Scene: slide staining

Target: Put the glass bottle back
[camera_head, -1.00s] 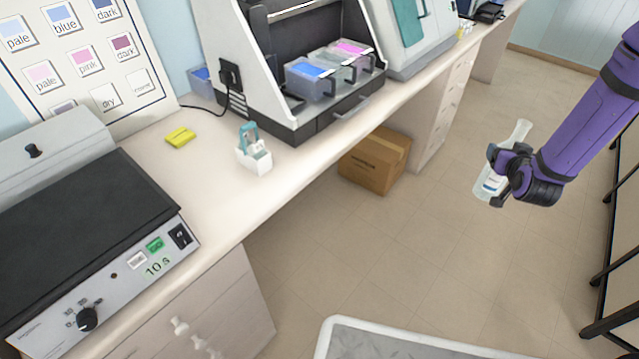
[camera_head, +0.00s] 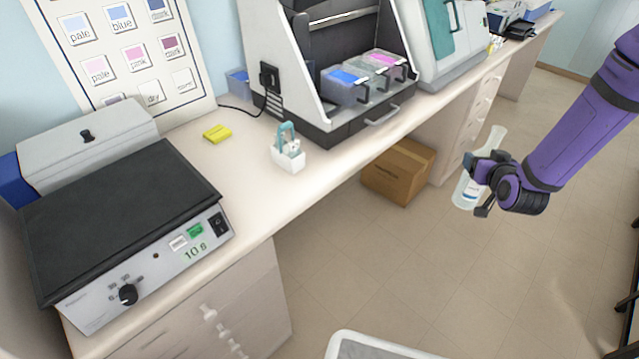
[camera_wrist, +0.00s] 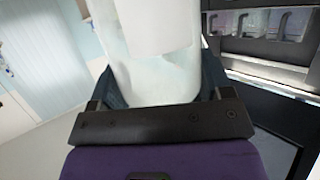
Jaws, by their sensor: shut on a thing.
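The glass bottle (camera_head: 470,190) is clear, with a white label and a narrow neck. My gripper (camera_head: 484,178) is shut on it and holds it in the air over the floor, to the right of the bench. The bottle leans a little, neck up and to the right. In the wrist view the bottle (camera_wrist: 160,75) fills the space between the fingers of my gripper (camera_wrist: 160,95). Part of the bottle is hidden behind the gripper in the head view.
The bench (camera_head: 250,185) carries a black-topped hotplate (camera_head: 120,215), a small white rack (camera_head: 288,158), a yellow item (camera_head: 217,133) and a staining station (camera_head: 330,60) with several tubs. A cardboard box (camera_head: 398,172) stands under the bench. Open bench lies between hotplate and rack.

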